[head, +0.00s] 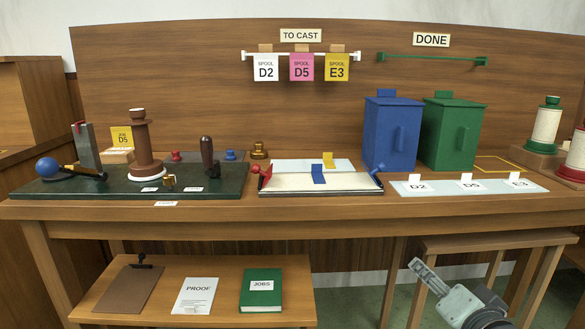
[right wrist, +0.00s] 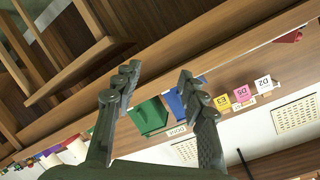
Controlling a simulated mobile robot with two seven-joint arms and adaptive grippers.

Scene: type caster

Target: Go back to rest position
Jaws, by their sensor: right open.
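My right gripper (head: 428,277) shows at the lower right of the head view, in front of the bench and below its top. It is apart from everything. In the right wrist view its two fingers (right wrist: 157,85) are spread with nothing between them. The bench (head: 320,228) lies beyond it, and the wrist view shows the bench tilted. My left gripper is not in either view.
A low stool (head: 500,240) stands close behind my right gripper. A lower shelf (head: 130,312) holds a clipboard, a proof sheet and a green book (head: 262,300). The bench top carries a green plate (head: 225,183), a blue bin (head: 390,135) and a green bin (head: 450,135).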

